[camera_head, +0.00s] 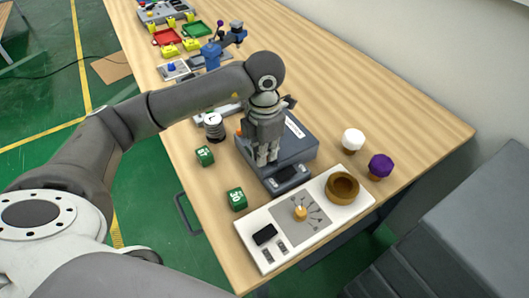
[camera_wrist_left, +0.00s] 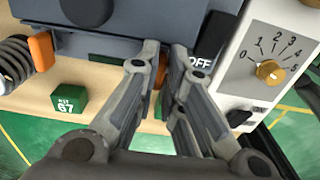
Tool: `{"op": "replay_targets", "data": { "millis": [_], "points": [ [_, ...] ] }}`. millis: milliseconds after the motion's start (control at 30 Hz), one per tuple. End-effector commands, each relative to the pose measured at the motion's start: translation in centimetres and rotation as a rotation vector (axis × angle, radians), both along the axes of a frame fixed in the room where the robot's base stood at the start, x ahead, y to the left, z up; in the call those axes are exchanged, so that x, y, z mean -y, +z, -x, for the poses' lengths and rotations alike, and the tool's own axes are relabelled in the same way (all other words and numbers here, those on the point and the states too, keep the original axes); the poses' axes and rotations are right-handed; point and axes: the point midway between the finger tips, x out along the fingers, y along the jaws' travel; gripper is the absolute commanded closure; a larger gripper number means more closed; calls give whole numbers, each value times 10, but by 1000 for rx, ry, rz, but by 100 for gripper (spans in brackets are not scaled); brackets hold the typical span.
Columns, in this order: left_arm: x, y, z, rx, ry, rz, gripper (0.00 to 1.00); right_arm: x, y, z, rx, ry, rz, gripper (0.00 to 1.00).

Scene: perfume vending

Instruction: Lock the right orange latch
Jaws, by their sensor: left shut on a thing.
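The grey-blue box (camera_head: 294,150) stands on the wooden table, with a dark display at its front. In the left wrist view, an orange latch (camera_wrist_left: 41,50) sits at the left of the box. The right orange latch (camera_wrist_left: 161,72) shows as a narrow strip between my left gripper's fingers, mostly hidden by them. My left gripper (camera_head: 267,160) points down at the front of the box. In the left wrist view its fingers (camera_wrist_left: 165,52) are close together around the right latch. The latch's exact position is hard to tell. My right gripper is not in view.
White (camera_head: 352,139) and purple (camera_head: 380,165) knobs stand to the right.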

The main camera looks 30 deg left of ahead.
Motion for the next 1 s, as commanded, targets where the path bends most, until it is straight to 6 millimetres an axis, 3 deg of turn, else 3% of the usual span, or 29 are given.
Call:
{"op": "replay_targets", "data": {
  "millis": [500,533,600,1000],
  "points": [
    [-1,3,-2,7,23,0,100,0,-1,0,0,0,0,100],
    [-1,3,-2,7,23,0,89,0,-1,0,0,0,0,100],
    [-1,2,-2,7,22,0,82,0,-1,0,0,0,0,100],
    [0,9,-1,4,19,0,82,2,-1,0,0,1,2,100]
  ]
}}
